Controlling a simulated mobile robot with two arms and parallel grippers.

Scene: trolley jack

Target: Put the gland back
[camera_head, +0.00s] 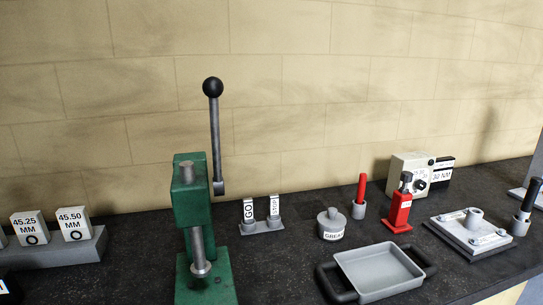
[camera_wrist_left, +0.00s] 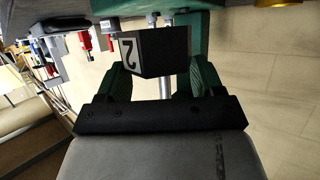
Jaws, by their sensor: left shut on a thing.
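My left gripper (camera_wrist_left: 157,66) shows in the left wrist view with its green fingers on either side of a dark block (camera_wrist_left: 176,48). It is shut on this block, which bears a white label with a "2". I cannot tell from the frames which piece is the gland. In the head view, a grey plate (camera_head: 454,236) with a short upright cylinder (camera_head: 474,217) lies at the right. A green press (camera_head: 190,205) with a black-knobbed lever stands left of centre. My right gripper is in neither view.
Blocks marked 45.25 (camera_head: 27,229) and 45.50 (camera_head: 73,224) stand on a grey rack (camera_head: 60,250). A grey tray (camera_head: 350,278) with black handles lies at the front. A grease pot (camera_head: 331,224), red jack (camera_head: 398,213) and boxed dial (camera_head: 408,174) stand behind it.

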